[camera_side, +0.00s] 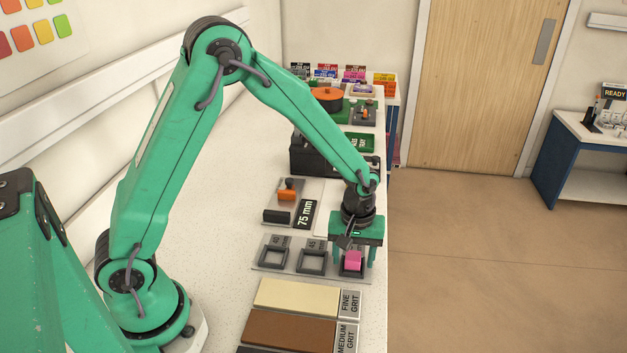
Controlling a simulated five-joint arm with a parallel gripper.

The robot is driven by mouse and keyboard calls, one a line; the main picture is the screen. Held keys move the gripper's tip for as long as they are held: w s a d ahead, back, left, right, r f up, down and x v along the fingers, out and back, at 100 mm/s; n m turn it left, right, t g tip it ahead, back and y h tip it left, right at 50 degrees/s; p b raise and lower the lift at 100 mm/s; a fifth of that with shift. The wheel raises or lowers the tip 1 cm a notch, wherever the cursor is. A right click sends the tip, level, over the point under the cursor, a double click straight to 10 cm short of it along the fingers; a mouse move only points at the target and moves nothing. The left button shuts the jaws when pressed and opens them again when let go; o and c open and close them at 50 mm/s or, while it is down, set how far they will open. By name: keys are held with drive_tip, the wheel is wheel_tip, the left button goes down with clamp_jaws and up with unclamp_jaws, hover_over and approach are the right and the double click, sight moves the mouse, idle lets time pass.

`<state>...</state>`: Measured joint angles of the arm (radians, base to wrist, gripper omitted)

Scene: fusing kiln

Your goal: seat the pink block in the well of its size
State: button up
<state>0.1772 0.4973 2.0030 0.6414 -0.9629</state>
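The pink block (353,260) is at the rightmost of three square wells, its top showing above the dark rim (344,274). Whether it sits fully down inside cannot be told. My green gripper (353,263) points down over this well. Its two fingers stand apart, one on each side of the block, with visible gaps between them and the block. The left well (272,257) and the middle well (312,262) are empty; their labels seem to read 40 and 45. The right well's label is hidden behind my gripper.
Cream and brown grit stones (296,297) lie in front of the wells. Behind them are a gauge with an orange part (288,190) and a "75 mm" sign (306,213). A dark box (308,156) stands farther back. The bench's right edge is close to my gripper.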

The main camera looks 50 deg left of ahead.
sight(351, 255)
drive_tip(key=shift+r, duration=0.1)
drive_tip(key=shift+r, duration=3.75)
drive_tip(key=shift+r, duration=0.1)
drive_tip(key=shift+s+a+r, duration=0.15)
drive_tip(key=shift+s+r, duration=0.05)
drive_tip(key=shift+r, duration=0.2)
drive_tip(key=s+a+r+m+t, duration=0.2)
drive_tip(key=s+a+r+m, duration=0.1)
drive_tip(key=s+r, duration=0.4)
drive_tip(key=s+a+r+m+t, duration=0.3)
drive_tip(key=s+r+m, duration=0.3)
drive_tip(key=s, duration=0.5)
drive_tip(key=shift+a+r+t, duration=0.3)
drive_tip(key=shift+a+r, duration=0.2)
drive_tip(key=shift+r, duration=0.15)
